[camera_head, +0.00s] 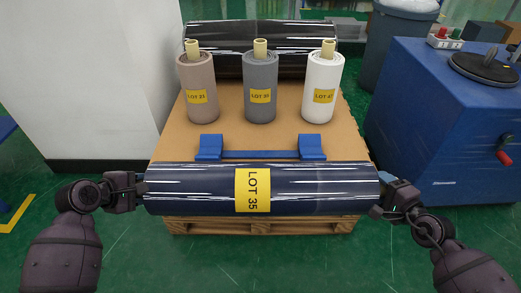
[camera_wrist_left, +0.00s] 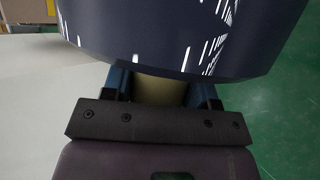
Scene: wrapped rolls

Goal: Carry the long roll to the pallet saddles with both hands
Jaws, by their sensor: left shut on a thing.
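The long roll (camera_head: 310,190), glossy dark blue with a yellow LOT 35 label, lies level across the front of the pallet (camera_head: 255,225) in the head view. My left gripper (camera_head: 139,187) is at its left end. In the left wrist view its blue fingers (camera_wrist_left: 160,90) are shut on the tan core stub (camera_wrist_left: 160,92), close to the roll's end face (camera_wrist_left: 170,40). My right gripper (camera_head: 382,190) is at the roll's right end; its fingertips are largely hidden. The blue saddles, left (camera_head: 209,148) and right (camera_head: 312,148), look empty and stand just behind the roll, joined by a bar.
Three upright rolls, brown (camera_head: 199,75), grey (camera_head: 261,75) and white (camera_head: 322,75), stand behind the saddles. A black wrapped roll (camera_head: 225,35) lies at the back. A blue cabinet (camera_head: 440,110) stands close on the right, a white block (camera_head: 95,80) on the left.

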